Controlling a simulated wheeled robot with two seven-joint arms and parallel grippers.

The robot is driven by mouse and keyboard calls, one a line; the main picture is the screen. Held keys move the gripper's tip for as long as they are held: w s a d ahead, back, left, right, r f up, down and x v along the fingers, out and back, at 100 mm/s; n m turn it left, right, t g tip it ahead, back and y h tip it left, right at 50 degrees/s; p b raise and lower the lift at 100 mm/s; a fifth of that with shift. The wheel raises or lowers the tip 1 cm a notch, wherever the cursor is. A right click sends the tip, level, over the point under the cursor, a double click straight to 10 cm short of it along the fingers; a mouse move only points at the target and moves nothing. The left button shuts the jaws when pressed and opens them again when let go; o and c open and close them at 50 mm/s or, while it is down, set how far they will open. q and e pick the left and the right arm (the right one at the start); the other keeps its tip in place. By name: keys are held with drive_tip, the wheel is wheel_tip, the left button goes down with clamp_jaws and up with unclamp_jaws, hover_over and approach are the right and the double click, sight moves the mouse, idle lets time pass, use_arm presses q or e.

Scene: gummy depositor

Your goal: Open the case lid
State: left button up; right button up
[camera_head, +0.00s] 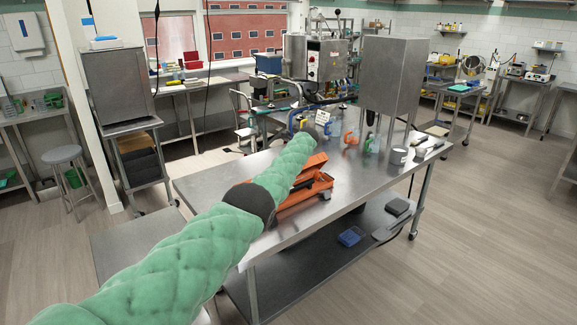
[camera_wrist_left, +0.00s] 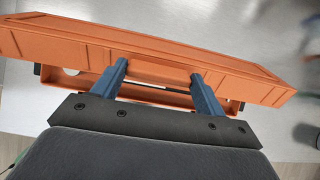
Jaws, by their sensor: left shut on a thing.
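The orange case (camera_head: 318,186) lies on the steel table, partly hidden behind my green left arm. Its orange lid (camera_head: 314,161) stands tilted up, with a dark gap between lid and base. In the left wrist view the lid (camera_wrist_left: 160,52) spans the picture, with part of the case base (camera_wrist_left: 62,98) below it. My left gripper (camera_wrist_left: 158,76) has its two blue fingers at the lid's edge and is shut on the lid, though the contact itself is partly hidden. In the head view my arm covers this gripper. My right gripper is not in view.
The steel table (camera_head: 222,187) is bare to the left of the case. A lower shelf (camera_head: 300,262) holds a blue tray (camera_head: 350,237).

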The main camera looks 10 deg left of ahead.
use_arm(q)
drive_tip(key=shift+r, duration=0.2)
drive_tip(key=o, duration=1.4)
drive_tip(key=shift+s, duration=0.1)
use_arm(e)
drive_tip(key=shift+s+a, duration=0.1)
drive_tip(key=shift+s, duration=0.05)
use_arm(q)
drive_tip(key=shift+d, duration=0.1)
drive_tip(key=b+v, duration=0.1)
drive_tip(key=v, duration=0.6)
drive_tip(key=shift+r, duration=0.25)
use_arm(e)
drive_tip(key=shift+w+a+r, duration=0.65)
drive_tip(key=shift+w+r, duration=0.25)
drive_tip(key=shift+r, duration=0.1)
